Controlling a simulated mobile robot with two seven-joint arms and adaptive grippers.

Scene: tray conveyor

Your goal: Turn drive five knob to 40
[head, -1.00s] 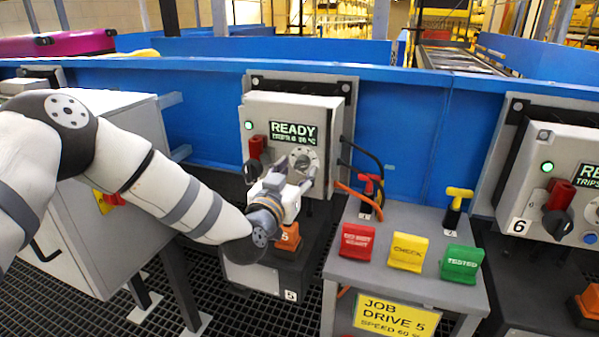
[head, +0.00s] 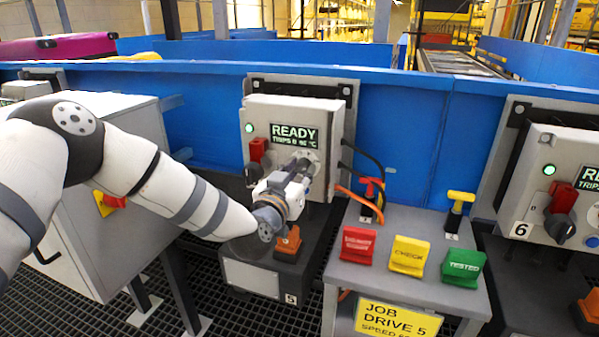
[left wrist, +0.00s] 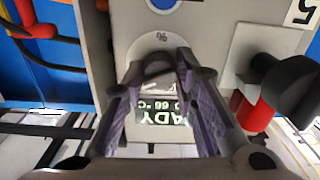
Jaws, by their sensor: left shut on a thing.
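The drive five box (head: 270,112) is a grey control box with a lit screen (head: 295,136) reading READY and a green lamp. Its round knob dial (head: 311,156) sits below the screen, mostly hidden behind my left gripper (head: 303,172). In the left wrist view the knob (left wrist: 158,64) is between the fingertips of my left gripper (left wrist: 160,72), which is shut on it. A dial number shows beside the knob, upside down and too small to read surely. The knob's pointer is hidden. My right gripper is not in view.
A red and black switch (head: 257,155) sits left of the dial. An orange part (head: 289,240) is on the base below. A grey stand (head: 385,298) at right carries red, yellow and green signs and a JOB DRIVE 5 card (head: 397,317). The drive six box (head: 560,190) is farther right.

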